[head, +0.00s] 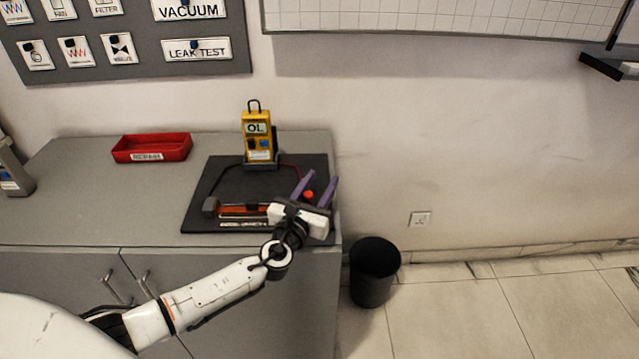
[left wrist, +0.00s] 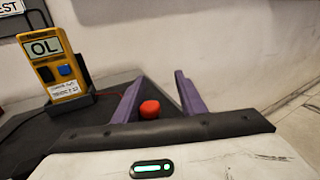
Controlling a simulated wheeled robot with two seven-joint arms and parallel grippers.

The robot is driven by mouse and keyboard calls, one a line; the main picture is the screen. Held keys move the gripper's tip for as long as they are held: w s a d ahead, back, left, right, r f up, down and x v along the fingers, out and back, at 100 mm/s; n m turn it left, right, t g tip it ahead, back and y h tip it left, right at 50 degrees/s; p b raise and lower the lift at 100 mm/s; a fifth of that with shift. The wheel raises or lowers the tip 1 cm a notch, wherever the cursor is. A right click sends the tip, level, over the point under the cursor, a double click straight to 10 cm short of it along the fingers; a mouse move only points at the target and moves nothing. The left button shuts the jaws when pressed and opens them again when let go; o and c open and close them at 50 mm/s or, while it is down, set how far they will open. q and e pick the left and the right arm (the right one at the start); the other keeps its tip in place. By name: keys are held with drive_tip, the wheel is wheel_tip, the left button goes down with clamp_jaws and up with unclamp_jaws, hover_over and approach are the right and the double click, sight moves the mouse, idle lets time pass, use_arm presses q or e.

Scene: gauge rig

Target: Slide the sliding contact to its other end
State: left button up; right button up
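The slide rig lies on a dark mat (head: 225,180) on the grey bench, with an orange-brown bar (head: 240,209) along its length and a dark block (head: 210,207) at its left end. A red knob (head: 309,196), seemingly the sliding contact's, shows toward the right end. My left gripper (head: 319,178) is open, its purple fingers apart over the rig's right part. In the left wrist view the red knob (left wrist: 150,108) appears between the spread fingers (left wrist: 157,85), with gaps beside it. My gripper body hides the rig's right end. My right gripper is out of view.
A yellow meter (head: 257,128) reading "OL" stands in a dark holder behind the rig. A red tray (head: 151,148) lies to the left on the bench. A black bin (head: 374,271) stands on the floor right of the bench.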

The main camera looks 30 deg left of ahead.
use_arm(q)
drive_tip(key=shift+s, duration=0.1)
idle(0.3)
drive_tip(key=shift+s+f, duration=0.1)
drive_tip(key=shift+s, duration=0.1)
drive_tip(key=s, duration=0.3)
drive_tip(key=s+d, duration=0.1)
drive_tip(key=s, duration=0.5)
drive_tip(key=shift+s+d, duration=0.25)
drive_tip(key=shift+s, duration=0.15)
